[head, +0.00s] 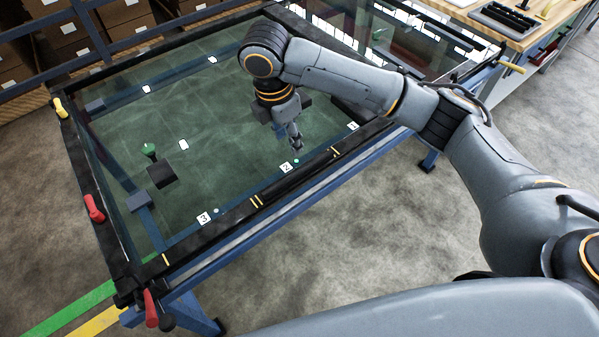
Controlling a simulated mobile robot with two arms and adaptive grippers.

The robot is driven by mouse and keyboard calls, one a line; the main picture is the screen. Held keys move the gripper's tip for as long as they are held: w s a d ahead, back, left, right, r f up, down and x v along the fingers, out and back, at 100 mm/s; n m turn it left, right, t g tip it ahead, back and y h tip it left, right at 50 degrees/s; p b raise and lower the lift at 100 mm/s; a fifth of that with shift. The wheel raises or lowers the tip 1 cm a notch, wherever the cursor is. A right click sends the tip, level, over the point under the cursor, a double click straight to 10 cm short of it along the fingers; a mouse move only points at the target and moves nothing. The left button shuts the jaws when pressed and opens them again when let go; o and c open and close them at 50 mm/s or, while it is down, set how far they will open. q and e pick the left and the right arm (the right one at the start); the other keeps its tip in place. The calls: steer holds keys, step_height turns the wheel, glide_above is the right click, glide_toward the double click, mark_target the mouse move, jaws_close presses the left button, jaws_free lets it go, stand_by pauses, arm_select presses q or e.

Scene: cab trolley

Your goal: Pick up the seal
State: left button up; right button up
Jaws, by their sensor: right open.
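My right gripper (296,143) points down over the glass pane (225,130), just beyond the "2" label (285,168) and a small teal dot (295,160). Its fingers are small in the picture and nothing shows held between them. A black strip (230,222) with yellow marks runs along the near edge of the pane and looks like the seal, though I cannot tell for certain. The gripper is above the glass, on the far side of this strip, apart from it. My left gripper is not in view.
The pane lies on a blue trolley frame (255,228) with red clamps (94,208) and a yellow clamp (60,107). A green-knobbed black block (162,174) sits at left. A wooden workbench (525,22) stands at top right. Bare floor lies in front.

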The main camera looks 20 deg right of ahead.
glide_above(299, 171)
steer(key=a, duration=0.1)
steer(key=f, duration=0.8)
steer(key=shift+a, duration=0.2)
steer(key=f, duration=0.2)
steer(key=d+f+p, duration=0.1)
steer(key=f, duration=0.1)
steer(key=shift+d+f, duration=0.2)
steer(key=shift+f, duration=0.4)
steer(key=shift+c, duration=0.5)
jaws_close()
